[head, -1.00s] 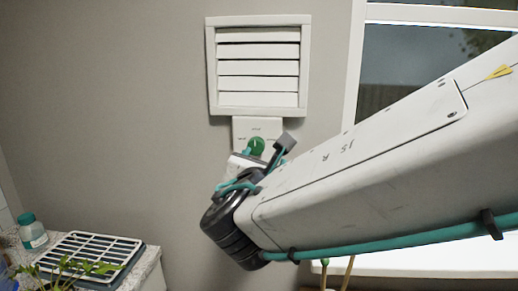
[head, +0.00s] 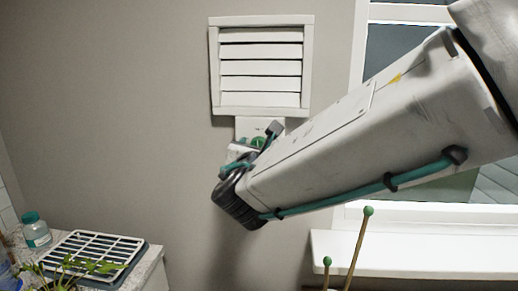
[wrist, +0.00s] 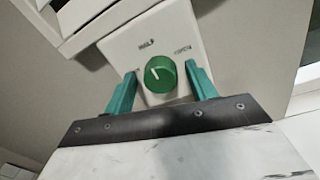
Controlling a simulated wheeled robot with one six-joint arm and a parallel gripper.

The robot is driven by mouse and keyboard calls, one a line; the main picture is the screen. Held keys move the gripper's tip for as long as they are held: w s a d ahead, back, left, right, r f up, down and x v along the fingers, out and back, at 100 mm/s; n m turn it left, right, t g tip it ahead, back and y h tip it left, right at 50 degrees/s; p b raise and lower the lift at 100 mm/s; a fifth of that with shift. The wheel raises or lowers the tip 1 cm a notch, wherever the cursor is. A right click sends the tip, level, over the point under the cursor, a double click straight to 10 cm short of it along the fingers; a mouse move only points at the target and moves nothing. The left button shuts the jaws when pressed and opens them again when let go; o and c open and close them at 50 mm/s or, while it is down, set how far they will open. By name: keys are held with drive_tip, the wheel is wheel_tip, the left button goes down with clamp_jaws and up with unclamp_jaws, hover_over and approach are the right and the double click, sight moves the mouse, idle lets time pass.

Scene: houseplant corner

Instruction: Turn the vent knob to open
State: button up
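The green vent knob (wrist: 160,74) sits on a white plate (wrist: 148,42) in the wrist view. Its white pointer line is toward the upper left, between the left label and the "half" label at the top. The "open" label is at the right; the left label is largely hidden. My gripper (wrist: 161,69) is open, one teal finger on each side of the knob, with a visible gap on both sides. In the head view the knob (head: 258,142) is partly hidden by my arm, below the white slatted vent (head: 261,67), whose slats look shut.
A window with a white sill (head: 400,255) is at the right. At the lower left, a counter holds a white rack (head: 92,250), a teal-lidded jar (head: 35,231) and a leafy plant (head: 65,270). Green-tipped stakes (head: 358,240) stand below my arm. The wall around the vent is clear.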

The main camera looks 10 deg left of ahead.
drive_tip(key=c, duration=0.8)
drive_tip(key=shift+m, duration=0.4)
drive_tip(key=m, duration=1.3)
drive_tip(key=shift+d+f+t+h, duration=0.1)
drive_tip(key=shift+f+t+h, duration=0.15)
drive_tip(key=shift+t+h, duration=0.05)
drive_tip(key=shift+m, duration=0.3)
drive_tip(key=o, duration=1)
